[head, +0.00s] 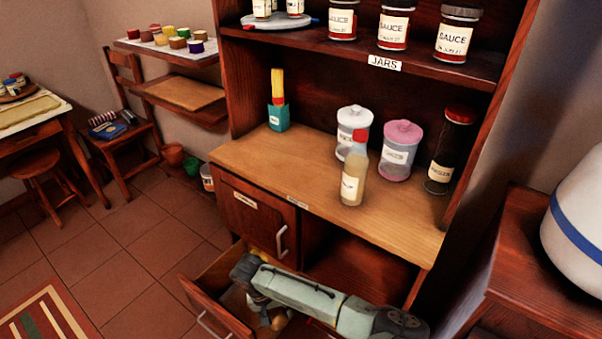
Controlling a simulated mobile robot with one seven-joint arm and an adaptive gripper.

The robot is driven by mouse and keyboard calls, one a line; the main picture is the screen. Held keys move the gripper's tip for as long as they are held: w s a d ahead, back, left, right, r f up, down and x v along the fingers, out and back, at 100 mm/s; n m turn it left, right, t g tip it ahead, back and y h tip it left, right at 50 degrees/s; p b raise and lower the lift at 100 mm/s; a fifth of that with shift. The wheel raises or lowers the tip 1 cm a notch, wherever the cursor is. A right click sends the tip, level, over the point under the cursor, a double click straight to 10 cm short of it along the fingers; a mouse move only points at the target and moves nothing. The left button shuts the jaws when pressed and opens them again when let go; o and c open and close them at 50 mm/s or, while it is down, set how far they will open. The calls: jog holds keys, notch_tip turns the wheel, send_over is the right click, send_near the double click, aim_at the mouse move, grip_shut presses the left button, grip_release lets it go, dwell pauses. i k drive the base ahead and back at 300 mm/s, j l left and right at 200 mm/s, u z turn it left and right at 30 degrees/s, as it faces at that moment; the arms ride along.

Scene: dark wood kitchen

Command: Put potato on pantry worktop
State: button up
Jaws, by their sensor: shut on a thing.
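The pantry worktop (240,160) is the light wood surface in the middle of the dark wood pantry. Below it, a drawer (215,305) stands pulled open. My gripper (264,312) points down inside this drawer. It is shut on a tan, rounded thing, which looks like the potato (278,319). My gripper and arm partly hide it. Whether it is lifted off the drawer floor I cannot tell. Another yellowish thing (254,251) shows at the back of the drawer, partly hidden behind my arm.
A green box with a yellow-topped thing (278,112), a white jar (353,130), a pink-lidded jar (399,150), a bottle (353,183) and a tall dark jar (447,155) stand on the worktop. Its left front is clear. The shelf (345,52) with sauce jars overhangs it.

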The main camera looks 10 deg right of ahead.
aim_at(281, 168)
jog(key=i+u, duration=0.15)
jog(key=u, duration=0.25)
jog(key=i+l+u, duration=0.15)
jog(key=u, duration=0.25)
